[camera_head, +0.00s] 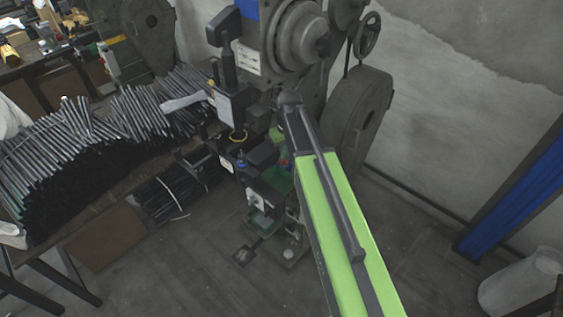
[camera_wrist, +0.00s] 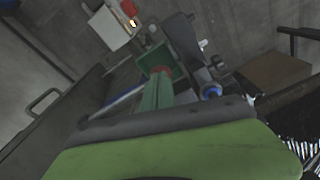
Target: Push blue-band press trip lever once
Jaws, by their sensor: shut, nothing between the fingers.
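The press (camera_head: 297,40) stands at the top centre of the head view, with a blue patch (camera_head: 246,9) at its upper edge. A black upright part with a block-shaped top (camera_head: 224,25) stands on its left side; I cannot tell whether this is the trip lever. My green arm reaches up from the bottom to a dark joint in front of the press and hides part of it. My gripper's fingers cannot be made out in either view. The wrist view shows my green arm shell below, with a green part (camera_wrist: 156,92) and a small blue piece (camera_wrist: 211,90) beyond it.
Bundles of metal rods (camera_head: 140,112) lie on a table to the left. A large grey wheel guard (camera_head: 358,120) is at the press's right. A blue post (camera_head: 515,190) and a pale bin (camera_head: 520,284) stand at the far right.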

